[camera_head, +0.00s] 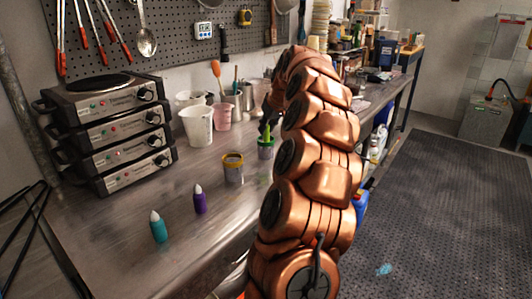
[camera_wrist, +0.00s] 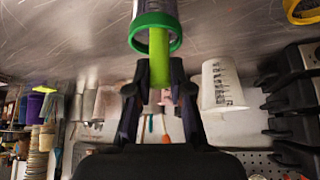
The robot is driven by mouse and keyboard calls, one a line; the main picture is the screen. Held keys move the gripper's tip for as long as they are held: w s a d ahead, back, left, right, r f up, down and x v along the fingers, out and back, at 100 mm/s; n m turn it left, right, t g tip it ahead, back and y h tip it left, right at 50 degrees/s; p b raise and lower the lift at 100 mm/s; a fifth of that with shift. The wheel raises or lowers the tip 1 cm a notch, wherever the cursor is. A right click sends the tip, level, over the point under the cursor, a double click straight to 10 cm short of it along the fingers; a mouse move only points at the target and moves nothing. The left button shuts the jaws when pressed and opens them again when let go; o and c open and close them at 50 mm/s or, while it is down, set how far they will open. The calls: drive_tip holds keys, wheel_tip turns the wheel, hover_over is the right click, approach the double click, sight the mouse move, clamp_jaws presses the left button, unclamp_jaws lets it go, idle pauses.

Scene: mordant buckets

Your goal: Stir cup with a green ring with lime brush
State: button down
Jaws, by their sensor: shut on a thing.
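The cup with a green ring (camera_head: 266,150) stands on the steel bench, partly hidden by my copper arm. In the wrist view the green ring (camera_wrist: 156,22) is at the top centre. The lime brush (camera_wrist: 159,58) is gripped between my two dark fingers, and its far end reaches into the cup's opening. How deep it goes and whether it touches the cup wall are hidden. My gripper (camera_wrist: 159,72) is shut on the brush, just beside and above the cup. In the head view the gripper shows only as a dark shape above the cup.
A cup with a yellow ring (camera_head: 233,169) stands close to the left. A purple brush (camera_head: 200,201) and a teal brush (camera_head: 158,229) stand upright nearer. A white beaker (camera_head: 197,127) stands behind, and stacked hot plates (camera_head: 115,130) are at the left.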

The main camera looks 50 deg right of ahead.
drive_tip(key=shift+w+a, duration=0.25)
drive_tip(key=shift+w, duration=0.1)
drive_tip(key=shift+s+d+b, duration=0.3)
drive_tip(key=shift+s+d, duration=0.05)
drive_tip(key=shift+s, duration=0.1)
drive_tip(key=shift+w+d+p, duration=0.25)
drive_tip(key=shift+w+p, duration=0.1)
drive_tip(key=shift+w, duration=0.25)
idle(1.4)
drive_tip(key=shift+r+p, duration=2.05)
drive_tip(key=shift+r, duration=1.7)
